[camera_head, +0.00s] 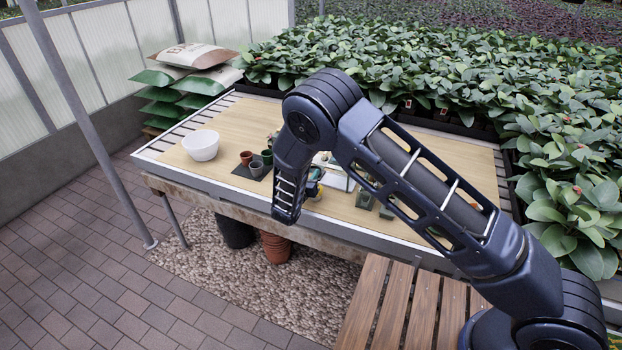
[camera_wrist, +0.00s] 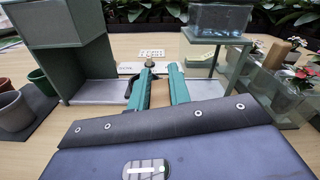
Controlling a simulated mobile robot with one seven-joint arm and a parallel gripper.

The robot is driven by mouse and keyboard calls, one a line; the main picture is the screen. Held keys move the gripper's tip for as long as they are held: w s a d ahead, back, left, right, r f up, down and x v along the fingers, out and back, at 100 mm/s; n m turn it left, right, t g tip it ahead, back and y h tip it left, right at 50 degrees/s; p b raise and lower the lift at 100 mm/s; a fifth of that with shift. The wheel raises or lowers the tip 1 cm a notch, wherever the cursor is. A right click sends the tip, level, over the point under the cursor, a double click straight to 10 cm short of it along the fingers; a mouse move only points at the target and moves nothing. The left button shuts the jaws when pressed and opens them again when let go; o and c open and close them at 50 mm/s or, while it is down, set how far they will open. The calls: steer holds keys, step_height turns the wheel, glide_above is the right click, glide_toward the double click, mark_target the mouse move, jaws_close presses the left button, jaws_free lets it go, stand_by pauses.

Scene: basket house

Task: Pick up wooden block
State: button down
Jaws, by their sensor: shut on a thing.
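In the wrist view the two teal fingers of my gripper (camera_wrist: 160,84) point forward over the table. They are shut on a tan-brown wooden block (camera_wrist: 160,97), which shows in the narrow gap between them. Its lower part is hidden by the dark gripper body, so I cannot tell whether it touches the table. In the head view my arm hides most of the gripper and the block cannot be made out.
A grey-green stand (camera_wrist: 78,65) is close on the left, and a stand with a glass container (camera_wrist: 219,17) is on the right. Small pots (camera_head: 256,167) and a white bowl (camera_head: 201,145) are on the table (camera_head: 240,115). Glass planters (camera_wrist: 270,92) stand at right.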

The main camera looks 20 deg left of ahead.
mark_target(311, 174)
steer(key=shift+d+r+m, duration=1.05)
steer(key=shift+r+m, duration=0.15)
steer(key=shift+r, duration=8.75)
steer(key=f, duration=1.9)
steer(key=shift+w+f, duration=0.2)
steer(key=shift+f, duration=0.15)
steer(key=shift+f, duration=0.15)
steer(key=c, duration=1.3)
jaws_free()
steer(key=s, duration=1.2)
steer(key=shift+r, duration=0.3)
